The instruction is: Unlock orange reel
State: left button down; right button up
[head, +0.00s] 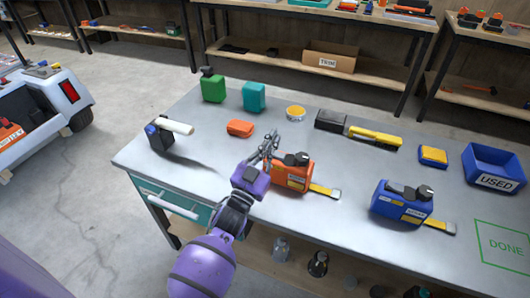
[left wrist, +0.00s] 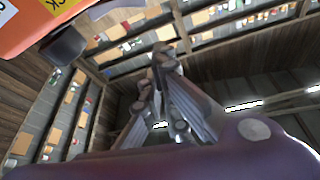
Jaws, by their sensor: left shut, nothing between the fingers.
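The orange reel (head: 286,181) stands on the grey workbench with a yellow-and-steel tape end sticking out to its right and a dark part on its top. My left gripper (head: 270,140) is shut and empty, just behind and left of the reel's top; I cannot tell if it touches it. In the left wrist view the shut fingers (left wrist: 160,55) point away, and part of the orange reel (left wrist: 32,22) with a dark knob (left wrist: 63,46) shows at upper left. The position of the reel's lock is unclear. My right gripper is out of view.
A blue reel (head: 400,208) stands to the right on the workbench (head: 330,235). Behind are an orange block (head: 240,128), a yellow-topped tin (head: 295,113) and green containers (head: 213,90). A white-handled tool (head: 177,127) is at left.

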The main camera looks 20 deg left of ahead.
pick_arm(q)
jog(key=shift+s+a+f, duration=0.1)
jog(key=shift+a+f, duration=0.1)
jog(key=shift+f, duration=0.65)
jog(key=shift+s+a+f, duration=0.1)
jog(key=shift+a+f, duration=0.05)
jog(key=shift+f, duration=0.7)
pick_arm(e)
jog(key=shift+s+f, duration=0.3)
pick_arm(q)
jog(key=shift+f, duration=0.1)
jog(key=shift+a+r+n+y+p, duration=0.6)
jog(key=shift+r+n+p, duration=0.55)
jog(key=shift+r, duration=0.95)
jog(key=f+b+v, duration=0.1)
jog(key=b+v, duration=0.1)
jog(key=v, duration=0.8)
jog(key=shift+d, duration=0.3)
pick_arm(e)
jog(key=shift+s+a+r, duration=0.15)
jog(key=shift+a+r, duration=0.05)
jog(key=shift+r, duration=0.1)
pick_arm(q)
jog(key=shift+f, duration=0.1)
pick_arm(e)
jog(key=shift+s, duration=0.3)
